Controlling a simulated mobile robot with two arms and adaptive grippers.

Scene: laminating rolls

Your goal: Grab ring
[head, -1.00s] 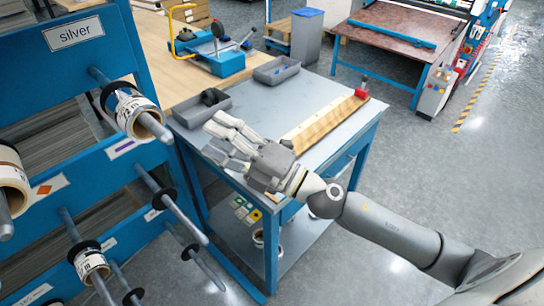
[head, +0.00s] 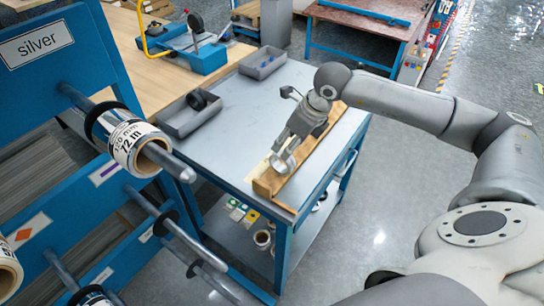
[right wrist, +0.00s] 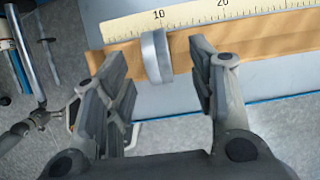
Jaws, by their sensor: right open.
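A silver-grey ring (right wrist: 157,55) stands at the wooden measuring board (right wrist: 250,38) near the 10 mark in the right wrist view. In the head view the ring (head: 283,162) shows near the front end of the board (head: 266,186). My right gripper (right wrist: 158,75) is open, with one finger on each side of the ring and a gap on both sides. In the head view my right gripper (head: 290,150) points down over the board and partly hides it. My left gripper is not in view.
The blue-framed table (head: 240,112) has free grey surface left of the board. A grey tray (head: 186,122) holding a dark item and another grey tray (head: 262,66) stand on it. A blue rack with rods and a labelled roll (head: 130,145) is at left.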

